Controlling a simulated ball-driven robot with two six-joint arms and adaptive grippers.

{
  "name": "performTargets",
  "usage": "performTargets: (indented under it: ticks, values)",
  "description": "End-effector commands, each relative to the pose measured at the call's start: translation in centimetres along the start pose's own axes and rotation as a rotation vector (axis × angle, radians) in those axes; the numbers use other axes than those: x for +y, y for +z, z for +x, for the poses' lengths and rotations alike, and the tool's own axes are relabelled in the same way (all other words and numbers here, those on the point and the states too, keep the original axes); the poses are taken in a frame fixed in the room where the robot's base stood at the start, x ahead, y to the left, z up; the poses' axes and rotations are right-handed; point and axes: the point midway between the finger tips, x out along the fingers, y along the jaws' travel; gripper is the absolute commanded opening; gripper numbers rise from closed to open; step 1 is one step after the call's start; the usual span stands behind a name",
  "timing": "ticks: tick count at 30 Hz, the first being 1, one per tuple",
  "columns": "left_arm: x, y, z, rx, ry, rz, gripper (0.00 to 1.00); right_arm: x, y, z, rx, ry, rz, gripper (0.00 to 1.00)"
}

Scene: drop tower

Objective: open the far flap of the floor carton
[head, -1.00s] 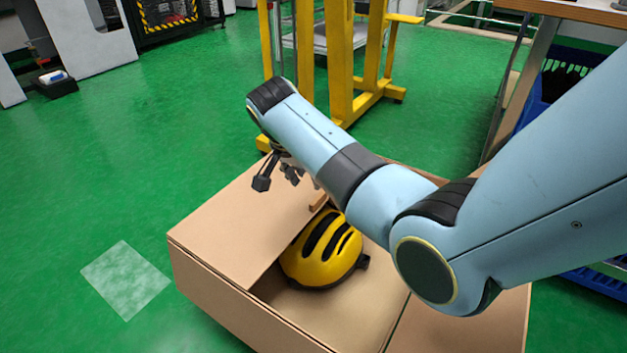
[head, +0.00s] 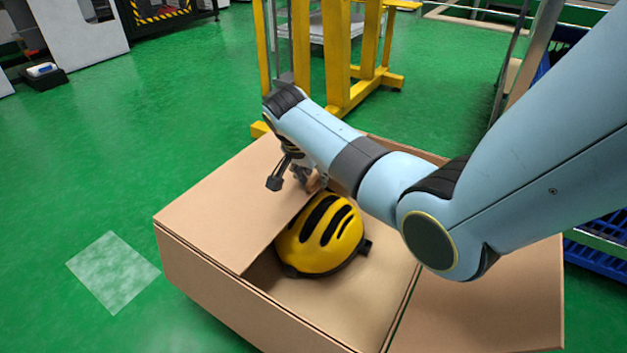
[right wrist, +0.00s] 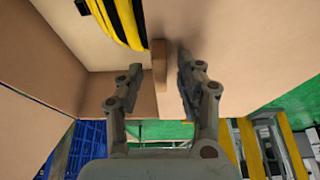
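The floor carton (head: 215,306) is a tan box in the middle of the head view. Its far flap (head: 225,205) lies flat over the left part of the opening. A small wooden tab (right wrist: 159,66) stands at that flap's inner edge. A yellow and black helmet (head: 320,236) lies inside the carton, partly under the flap's edge. My right gripper (head: 295,181) is at the tab, partly hidden by its own wrist. In the right wrist view its fingers (right wrist: 160,76) are open, one on each side of the tab, with gaps visible. My left gripper is not in view.
Another flap (head: 490,295) of the carton lies folded outward at the right. A yellow frame (head: 340,60) stands behind the carton. Blue crates (head: 600,262) are at the right. Green floor is clear at the left, around a pale patch (head: 113,272).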

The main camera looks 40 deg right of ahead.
Motion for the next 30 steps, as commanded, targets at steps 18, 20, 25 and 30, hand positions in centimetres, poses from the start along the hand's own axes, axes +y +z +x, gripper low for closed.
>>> performTargets:
  ticks: [18,20,25,30]
  values:
    - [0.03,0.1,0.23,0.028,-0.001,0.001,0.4,-0.01,-0.02,0.35,0.0,0.0,0.0,0.09]
    - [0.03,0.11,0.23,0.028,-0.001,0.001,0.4,-0.01,-0.01,0.35,0.0,0.0,0.0,0.01]
    - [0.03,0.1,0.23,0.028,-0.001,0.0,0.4,0.0,0.0,0.36,0.0,0.0,0.0,0.0]
    - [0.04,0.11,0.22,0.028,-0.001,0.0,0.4,0.02,0.01,0.37,0.0,0.0,0.0,0.0]
